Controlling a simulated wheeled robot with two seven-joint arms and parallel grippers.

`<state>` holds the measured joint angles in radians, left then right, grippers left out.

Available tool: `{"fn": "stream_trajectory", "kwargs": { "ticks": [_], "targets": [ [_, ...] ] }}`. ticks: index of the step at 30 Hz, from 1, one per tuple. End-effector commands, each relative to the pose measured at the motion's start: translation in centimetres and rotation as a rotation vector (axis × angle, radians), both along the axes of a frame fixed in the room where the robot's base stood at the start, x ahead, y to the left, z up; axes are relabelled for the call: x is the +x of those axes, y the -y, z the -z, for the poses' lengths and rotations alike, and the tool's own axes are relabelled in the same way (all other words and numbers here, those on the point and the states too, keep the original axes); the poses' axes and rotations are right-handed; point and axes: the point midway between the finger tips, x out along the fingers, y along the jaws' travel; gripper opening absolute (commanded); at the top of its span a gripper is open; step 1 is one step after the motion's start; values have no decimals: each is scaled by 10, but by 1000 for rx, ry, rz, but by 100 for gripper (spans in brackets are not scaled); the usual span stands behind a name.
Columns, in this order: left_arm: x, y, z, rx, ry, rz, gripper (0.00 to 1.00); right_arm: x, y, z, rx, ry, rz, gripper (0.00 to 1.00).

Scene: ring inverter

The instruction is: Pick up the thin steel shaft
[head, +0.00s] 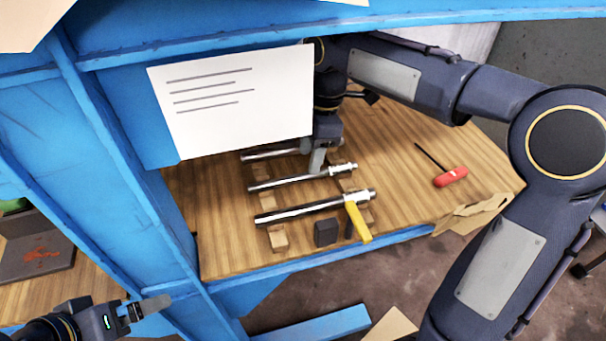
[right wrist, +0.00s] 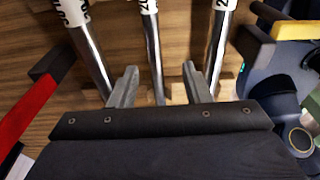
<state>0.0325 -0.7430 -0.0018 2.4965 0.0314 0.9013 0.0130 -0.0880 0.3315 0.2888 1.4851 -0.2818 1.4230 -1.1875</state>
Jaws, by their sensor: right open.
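Three steel shafts with white labelled ends lie side by side on wooden blocks on the bench: a back shaft (head: 262,154), a middle shaft (head: 285,182) and a thicker-looking front shaft (head: 300,209). In the right wrist view the middle shaft (right wrist: 152,45) looks thinnest, between a left shaft (right wrist: 88,50) and a right shaft (right wrist: 217,45). My right gripper (head: 317,163) is over the middle shaft near its labelled end. Its fingers (right wrist: 160,82) are open, one on each side of that shaft; contact cannot be told. My left gripper (head: 153,305) is low at the left, away from the shafts.
A yellow-handled tool (head: 358,222) and a dark block (head: 326,233) sit near the front shaft. A red-handled tool (head: 451,177) lies right. Blue frame beams (head: 120,170) stand left.

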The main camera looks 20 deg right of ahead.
Motion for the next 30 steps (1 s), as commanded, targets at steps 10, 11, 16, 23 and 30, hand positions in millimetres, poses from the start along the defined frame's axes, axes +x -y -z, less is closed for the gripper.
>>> {"fn": "stream_trajectory", "kwargs": {
  "ticks": [10, 11, 16, 23, 30],
  "targets": [
    [0, 0, 9, 0, 0, 0, 100, 7, -6, 48, 1, -2, 1, 44],
    [0, 0, 9, 0, 0, 0, 100, 7, -7, 51, 1, -2, 1, 44],
    [0, 0, 9, 0, 0, 0, 100, 7, -7, 54, 1, 0, 2, 44],
    [0, 0, 9, 0, 0, 0, 100, 7, -7, 53, 1, 0, 2, 29],
    [0, 0, 9, 0, 0, 0, 100, 7, -7, 53, 1, 0, 2, 0]
  ]
}}
